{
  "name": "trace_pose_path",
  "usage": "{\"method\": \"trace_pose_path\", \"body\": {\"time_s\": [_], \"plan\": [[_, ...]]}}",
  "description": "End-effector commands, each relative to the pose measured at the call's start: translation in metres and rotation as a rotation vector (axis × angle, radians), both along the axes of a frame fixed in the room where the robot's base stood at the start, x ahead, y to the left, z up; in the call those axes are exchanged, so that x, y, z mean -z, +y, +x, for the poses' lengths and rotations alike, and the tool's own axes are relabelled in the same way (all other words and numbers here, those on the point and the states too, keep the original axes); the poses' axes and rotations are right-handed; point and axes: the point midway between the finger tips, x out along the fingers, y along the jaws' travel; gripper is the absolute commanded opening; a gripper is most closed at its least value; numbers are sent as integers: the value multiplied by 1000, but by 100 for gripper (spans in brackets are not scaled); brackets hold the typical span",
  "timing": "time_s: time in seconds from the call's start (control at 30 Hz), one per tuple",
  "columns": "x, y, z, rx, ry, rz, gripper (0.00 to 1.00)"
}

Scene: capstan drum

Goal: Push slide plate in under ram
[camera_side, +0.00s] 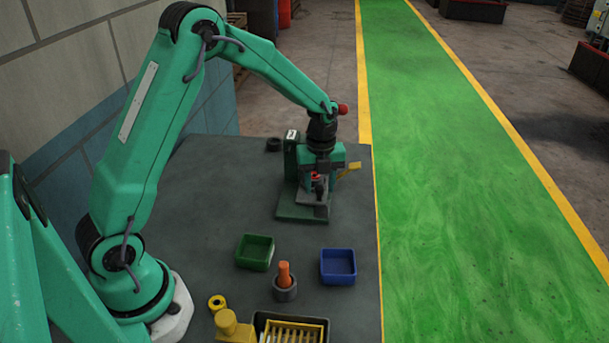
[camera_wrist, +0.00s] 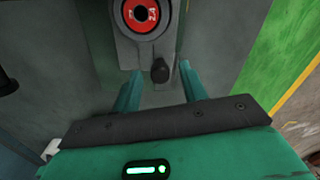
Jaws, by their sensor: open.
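The slide plate (camera_wrist: 136,48) is grey and carries a red disc with pale marks in a dark ring (camera_wrist: 141,14). A black knob (camera_wrist: 160,70) stands at its near end. In the side view the plate (camera_side: 313,198) sits on the press's green base (camera_side: 292,211), partly hidden by my gripper (camera_side: 320,181). In the wrist view my gripper (camera_wrist: 159,76) is open, one finger on each side of the knob. Whether a finger touches the knob I cannot tell. The ram is hidden behind my gripper in the side view.
The press column (camera_side: 290,150) stands close beside my gripper, and a yellow handle (camera_side: 349,168) sticks out right. Nearer are a green bin (camera_side: 255,252), a blue bin (camera_side: 338,266) and an orange peg (camera_side: 284,272) in a grey holder. Bench between press and bins is clear.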

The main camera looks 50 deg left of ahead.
Motion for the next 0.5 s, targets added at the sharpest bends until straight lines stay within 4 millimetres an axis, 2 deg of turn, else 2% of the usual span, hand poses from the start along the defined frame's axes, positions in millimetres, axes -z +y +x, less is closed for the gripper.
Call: {"method": "trace_pose_path", "body": {"time_s": [0.17,0.27,0.4,0.5], "plan": [[0,0,0,0,0,0,43],[0,0,0,0,0,0,27],[0,0,0,0,0,0,0],[0,0,0,0,0,0,0]]}}
